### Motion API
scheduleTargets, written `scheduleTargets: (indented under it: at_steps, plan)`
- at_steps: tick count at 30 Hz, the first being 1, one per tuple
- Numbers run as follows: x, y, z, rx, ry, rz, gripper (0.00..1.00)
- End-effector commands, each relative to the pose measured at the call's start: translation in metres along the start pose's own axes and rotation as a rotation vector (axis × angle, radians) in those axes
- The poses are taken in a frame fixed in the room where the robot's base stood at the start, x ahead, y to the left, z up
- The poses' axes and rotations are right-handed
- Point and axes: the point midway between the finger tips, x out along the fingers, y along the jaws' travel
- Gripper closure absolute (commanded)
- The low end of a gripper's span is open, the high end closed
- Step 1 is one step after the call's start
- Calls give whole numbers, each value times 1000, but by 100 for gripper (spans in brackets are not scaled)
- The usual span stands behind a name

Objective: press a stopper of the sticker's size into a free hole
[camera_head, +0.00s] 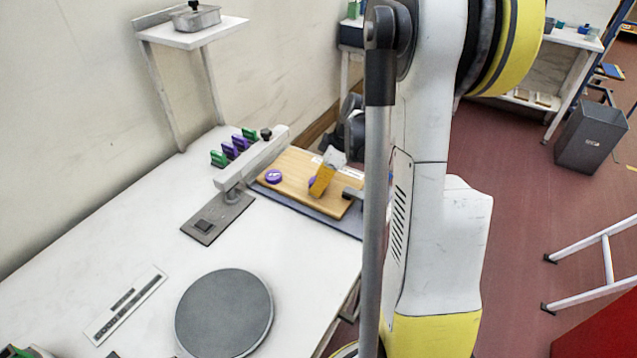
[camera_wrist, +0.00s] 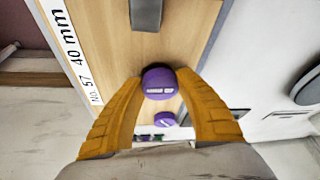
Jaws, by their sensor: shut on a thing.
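A wooden board (camera_head: 297,166) lies at the far edge of the white table. Its white sticker (camera_wrist: 66,45) reads "No. 57 40 mm" in the wrist view. My gripper (camera_head: 320,188), with orange fingers, is low over the board. In the wrist view my gripper (camera_wrist: 160,78) is shut on a purple stopper (camera_wrist: 158,84); this stopper also shows partly in the head view (camera_head: 312,181). It is at or just above the board; I cannot tell whether it is in a hole. A second purple stopper (camera_head: 273,176) sits on the board to the left.
Green and purple stoppers (camera_head: 230,150) stand in a row behind a white beam (camera_head: 250,158). A grey clamp (camera_head: 352,193) is at the board's right end. A dark base plate (camera_head: 205,228), a grey round disc (camera_head: 223,312) and a printed strip (camera_head: 125,305) lie on the table.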

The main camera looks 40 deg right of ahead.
Motion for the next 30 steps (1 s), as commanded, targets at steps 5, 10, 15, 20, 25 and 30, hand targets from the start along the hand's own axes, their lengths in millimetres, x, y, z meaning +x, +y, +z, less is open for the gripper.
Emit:
scheduleTargets:
  at_steps: [5, 10, 15, 20, 25, 30]
  plan:
    - [0, 0, 0, 0, 0, 0, 89]
    - [2, 0, 1, 0, 0, 0, 89]
    - [4, 0, 2, 0, 0, 0, 89]
    - [6, 0, 2, 0, 0, 0, 89]
    - [9, 0, 4, 0, 0, 0, 89]
    - [9, 0, 4, 0, 0, 0, 89]
